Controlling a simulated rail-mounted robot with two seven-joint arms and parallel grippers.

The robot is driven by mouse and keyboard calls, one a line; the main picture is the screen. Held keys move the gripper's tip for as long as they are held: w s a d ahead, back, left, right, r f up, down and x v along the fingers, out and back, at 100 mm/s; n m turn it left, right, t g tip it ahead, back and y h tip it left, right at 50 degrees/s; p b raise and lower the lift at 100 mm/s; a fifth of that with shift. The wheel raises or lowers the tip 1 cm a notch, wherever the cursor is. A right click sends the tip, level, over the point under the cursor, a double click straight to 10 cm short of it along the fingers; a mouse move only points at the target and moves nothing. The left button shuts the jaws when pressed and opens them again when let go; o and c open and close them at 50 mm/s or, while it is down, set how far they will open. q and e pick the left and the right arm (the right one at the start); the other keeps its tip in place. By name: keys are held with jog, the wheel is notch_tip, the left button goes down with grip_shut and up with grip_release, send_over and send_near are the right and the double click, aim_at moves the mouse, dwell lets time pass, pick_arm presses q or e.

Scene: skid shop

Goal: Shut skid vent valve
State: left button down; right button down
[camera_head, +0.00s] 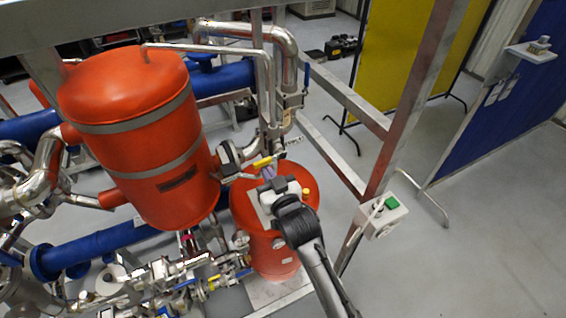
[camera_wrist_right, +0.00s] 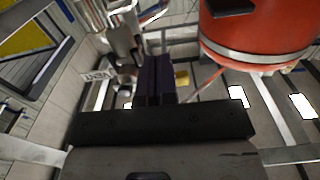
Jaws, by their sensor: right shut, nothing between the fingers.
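The vent valve has a yellow lever handle (camera_head: 263,161) on the steel piping right of the large orange tank. My right gripper (camera_head: 268,172) is just below the yellow handle in the head view. Its dark fingers (camera_wrist_right: 156,78) are shut together with nothing between them. The fingers hide part of the valve body, and I cannot tell whether they touch the handle. My left gripper is not in view.
The large orange tank (camera_head: 135,130) stands left of the handle, and a smaller orange vessel (camera_head: 275,255) is below my right gripper. A grey frame post (camera_head: 415,95) and a box with a green button (camera_head: 381,215) stand to the right. Open floor lies beyond.

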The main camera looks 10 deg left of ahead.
jog(key=f+p+v, duration=0.1)
jog(key=p+v, duration=0.4)
jog(key=v, duration=0.5)
jog(key=shift+f, duration=0.3)
dwell(0.4)
dwell(0.5)
